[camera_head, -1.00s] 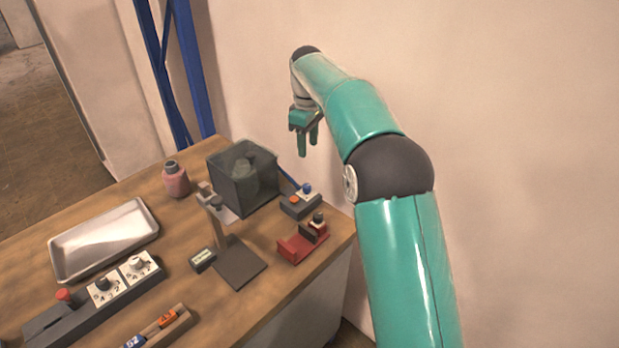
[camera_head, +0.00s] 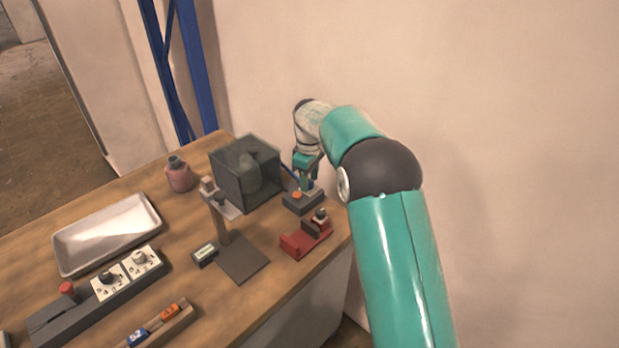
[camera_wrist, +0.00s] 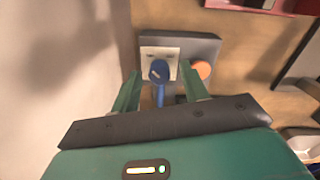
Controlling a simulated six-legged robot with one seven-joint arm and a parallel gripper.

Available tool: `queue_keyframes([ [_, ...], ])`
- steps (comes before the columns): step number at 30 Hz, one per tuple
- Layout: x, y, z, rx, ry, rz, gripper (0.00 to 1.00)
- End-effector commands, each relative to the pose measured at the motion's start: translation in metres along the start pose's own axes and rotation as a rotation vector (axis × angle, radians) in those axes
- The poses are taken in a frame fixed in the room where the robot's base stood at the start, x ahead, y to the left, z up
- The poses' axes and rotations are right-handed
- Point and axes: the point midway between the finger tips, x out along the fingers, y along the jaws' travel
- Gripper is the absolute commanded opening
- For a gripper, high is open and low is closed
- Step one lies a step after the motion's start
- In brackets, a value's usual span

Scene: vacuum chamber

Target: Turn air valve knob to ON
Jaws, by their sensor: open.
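The air valve knob is a blue knob (camera_wrist: 159,71) on a pale plate, set on a dark grey box (camera_wrist: 205,45) that also carries an orange button (camera_wrist: 201,69). In the head view the box (camera_head: 303,202) stands at the table's right edge beside the vacuum chamber, and my gripper mostly hides the knob. In the wrist view my gripper (camera_wrist: 160,90) is open, with one green finger on each side below the knob. The fingers appear apart from it; the exact height gap is hard to judge. The small plate lettering is unreadable.
The dark transparent chamber (camera_head: 245,178) stands close left of my gripper. A red block (camera_head: 305,240) and a stand (camera_head: 243,260) are in front of the box. A wall lies close behind the table. A metal tray (camera_head: 107,233) and control strip (camera_head: 95,300) are farther left.

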Motion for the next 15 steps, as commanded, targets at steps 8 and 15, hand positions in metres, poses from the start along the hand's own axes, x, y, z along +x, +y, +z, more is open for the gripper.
queue_keyframes([
  [8,-0.0002,0.0002,0.0001,0.0,0.0,0.0,0.27],
  [15,-0.0003,0.0,0.0001,0.0,0.0,0.0,0.0],
])
